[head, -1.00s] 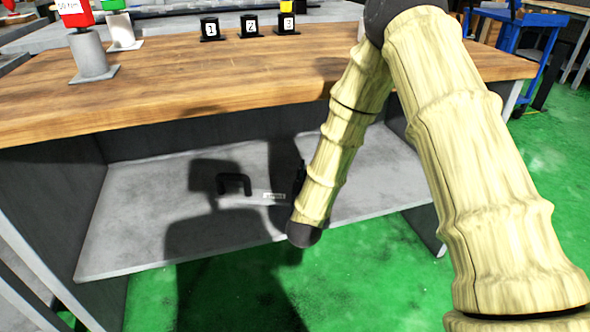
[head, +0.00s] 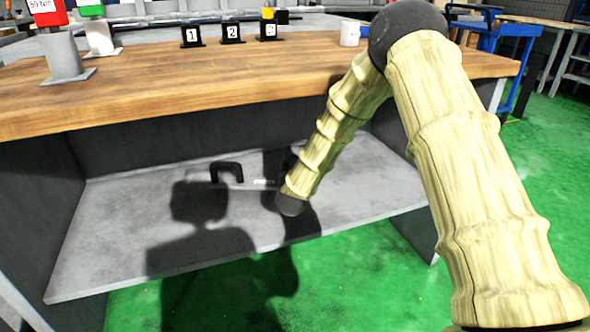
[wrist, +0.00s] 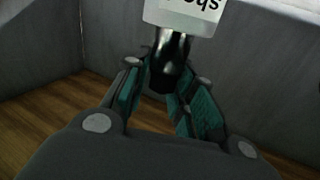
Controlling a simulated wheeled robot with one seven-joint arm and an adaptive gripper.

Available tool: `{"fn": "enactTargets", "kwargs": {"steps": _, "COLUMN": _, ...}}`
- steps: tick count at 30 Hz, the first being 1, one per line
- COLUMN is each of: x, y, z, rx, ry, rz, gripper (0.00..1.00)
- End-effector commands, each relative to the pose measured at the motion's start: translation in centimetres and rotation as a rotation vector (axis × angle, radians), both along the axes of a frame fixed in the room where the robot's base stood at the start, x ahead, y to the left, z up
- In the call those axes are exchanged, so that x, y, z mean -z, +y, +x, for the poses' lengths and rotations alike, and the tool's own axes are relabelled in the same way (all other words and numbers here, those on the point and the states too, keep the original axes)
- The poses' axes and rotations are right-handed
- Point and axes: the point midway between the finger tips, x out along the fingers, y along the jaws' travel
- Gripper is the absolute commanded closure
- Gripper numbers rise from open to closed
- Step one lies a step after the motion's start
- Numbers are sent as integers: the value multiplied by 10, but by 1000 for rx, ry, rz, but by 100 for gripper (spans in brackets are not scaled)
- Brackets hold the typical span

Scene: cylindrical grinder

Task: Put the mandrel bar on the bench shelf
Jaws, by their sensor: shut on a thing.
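The bench shelf (head: 130,235) is a grey board under the wooden bench top in the head view. My arm reaches in under the bench top, its dark lower joint in front of the shelf surface. My gripper is largely hidden behind the arm there. In the wrist view my gripper (wrist: 172,84) has its teal-padded fingers closed around a dark, shiny rod, the mandrel bar (wrist: 168,52). The bar's far end is hidden behind a white label plate at the top. I cannot tell whether the bar touches the shelf.
A black handle-shaped piece (head: 227,171) and a small label plate (head: 262,182) are at the shelf's back. The shelf's left part is bare. The wooden bench top (head: 200,85) hangs above, carrying numbered black blocks (head: 232,33) and a white cup (head: 350,33).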

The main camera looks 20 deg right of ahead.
Motion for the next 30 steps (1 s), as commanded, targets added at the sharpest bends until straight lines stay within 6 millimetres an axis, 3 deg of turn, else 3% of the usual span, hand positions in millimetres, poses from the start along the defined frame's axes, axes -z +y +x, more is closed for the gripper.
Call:
{"fn": "enactTargets", "kwargs": {"steps": 12, "x": 31, "y": 0, "z": 0, "rx": 0, "ry": -3, "rz": 0, "gripper": 100}}
{"fn": "enactTargets", "kwargs": {"steps": 21, "x": 33, "y": 1, "z": 0, "rx": -1, "ry": -3, "rz": -1, "gripper": 100}}
{"fn": "enactTargets", "kwargs": {"steps": 22, "x": 35, "y": 1, "z": 0, "rx": -1, "ry": 2, "rz": -2, "gripper": 71}}
{"fn": "enactTargets", "kwargs": {"steps": 24, "x": 35, "y": 1, "z": 0, "rx": -1, "ry": 2, "rz": -2, "gripper": 58}}
{"fn": "enactTargets", "kwargs": {"steps": 25, "x": 35, "y": 1, "z": 0, "rx": -1, "ry": 2, "rz": -2, "gripper": 53}}
{"fn": "enactTargets", "kwargs": {"steps": 30, "x": 35, "y": 1, "z": 0, "rx": -1, "ry": 0, "rz": -1, "gripper": 53}}
